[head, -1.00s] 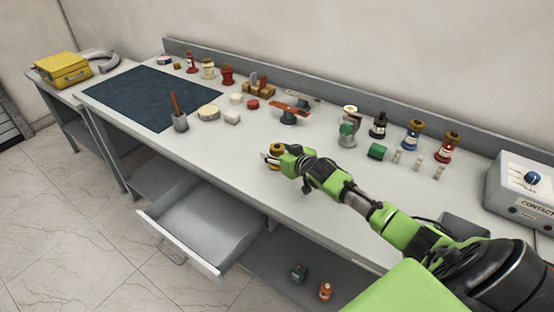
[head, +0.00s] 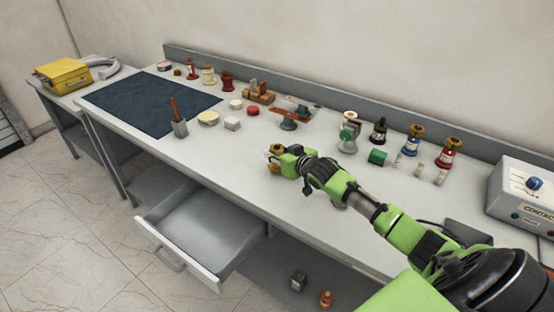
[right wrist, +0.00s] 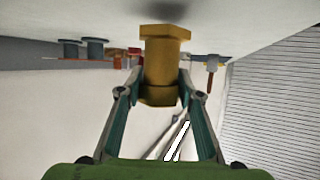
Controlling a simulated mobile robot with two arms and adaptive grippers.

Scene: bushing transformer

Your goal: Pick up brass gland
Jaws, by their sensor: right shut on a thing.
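The brass gland (right wrist: 163,60) is a gold-coloured hexagonal fitting, large in the middle of the right wrist view. My right gripper (right wrist: 160,92) has its two fingers closed on either side of the gland's lower part. In the head view, the right gripper (head: 276,158) is over the front part of the workbench, with the brass gland (head: 273,149) showing at its tip. In the right wrist view the gland's far end is close to the bench surface; I cannot tell whether it touches. My left gripper does not show.
The grey workbench (head: 215,160) has an open drawer (head: 200,235) below its front edge. Behind the gripper stand a vise-like tool (head: 290,120), a green spool (head: 378,157) and several coloured bushings. A dark mat (head: 150,100) lies left. A contact box (head: 522,195) stands right.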

